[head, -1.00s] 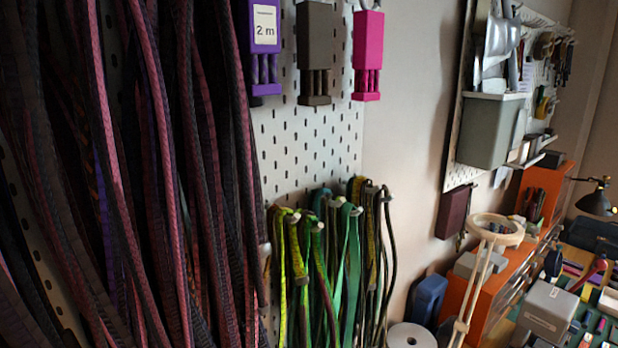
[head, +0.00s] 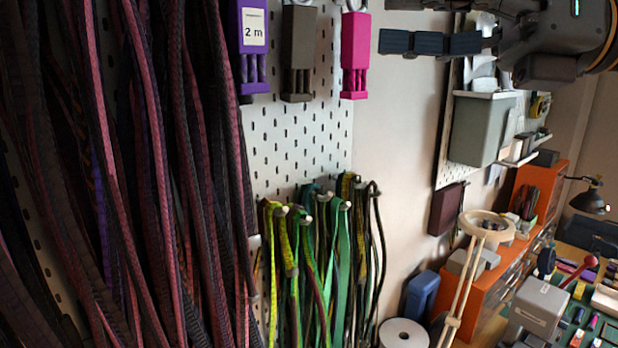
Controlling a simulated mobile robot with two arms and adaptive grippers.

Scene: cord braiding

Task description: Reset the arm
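My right gripper (head: 394,23) comes in from the upper right of the head view. Its two dark, segmented fingers point left and are apart, with nothing between them. The upper finger is partly cut off by the top edge of the picture. The gripper appears in front of the pale wall and the upper part of the tool board, touching nothing that I can see. My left gripper is not in view.
Dark red and black braided cords (head: 130,170) fill the left. Green and yellow straps (head: 318,260) hang from pegs. Purple (head: 254,45), brown (head: 298,50) and pink (head: 355,55) holders hang above.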

